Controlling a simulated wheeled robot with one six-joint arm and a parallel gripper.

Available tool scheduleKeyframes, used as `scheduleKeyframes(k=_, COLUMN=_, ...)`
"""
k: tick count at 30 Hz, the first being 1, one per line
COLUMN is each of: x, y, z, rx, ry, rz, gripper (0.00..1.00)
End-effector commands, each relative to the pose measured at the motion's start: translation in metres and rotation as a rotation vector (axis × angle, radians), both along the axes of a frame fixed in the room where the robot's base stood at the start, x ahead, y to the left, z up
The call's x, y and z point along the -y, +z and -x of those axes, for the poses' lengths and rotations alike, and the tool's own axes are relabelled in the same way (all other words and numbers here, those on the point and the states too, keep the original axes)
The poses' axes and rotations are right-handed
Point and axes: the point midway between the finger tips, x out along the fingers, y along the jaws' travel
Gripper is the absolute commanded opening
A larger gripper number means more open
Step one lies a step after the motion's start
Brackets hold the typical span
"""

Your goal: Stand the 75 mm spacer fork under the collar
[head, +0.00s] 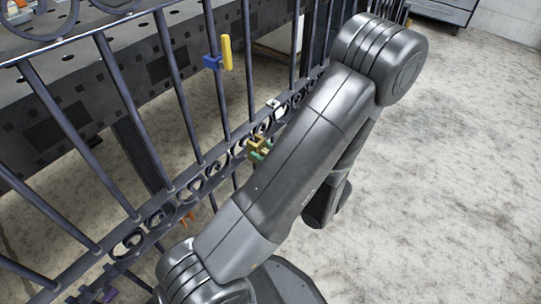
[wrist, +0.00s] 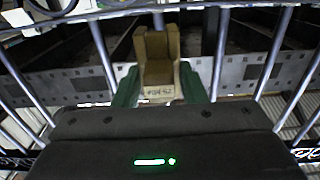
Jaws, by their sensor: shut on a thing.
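My gripper (wrist: 158,92) has green fingers and is shut on a tan spacer fork (wrist: 157,68) with a raised, slotted upper end. Small lettering on the fork's near face seems to end in 62, but it is too small to read surely. In the head view the tan fork (head: 257,146) and the green fingers show beside the gate's lower scroll band, partly hidden by my arm. A blue piece with a yellow handle (head: 226,52) sits on a gate bar higher up. I cannot tell which part is the collar.
The dark iron gate (head: 125,85) runs diagonally, with upright bars and scrolls (head: 195,185). A perforated dark table (head: 110,60) stands behind it. Small orange pieces (head: 186,218) show low by the gate. Concrete floor (head: 450,170) is clear at the right.

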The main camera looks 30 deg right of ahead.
Motion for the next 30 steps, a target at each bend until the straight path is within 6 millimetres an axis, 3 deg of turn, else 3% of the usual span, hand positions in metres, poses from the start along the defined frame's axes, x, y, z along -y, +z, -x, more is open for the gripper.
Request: scheduleKeyframes(k=30, x=-0.024, y=0.0, z=-0.057, rx=0.001, ry=0.003, rz=0.001, gripper=0.05)
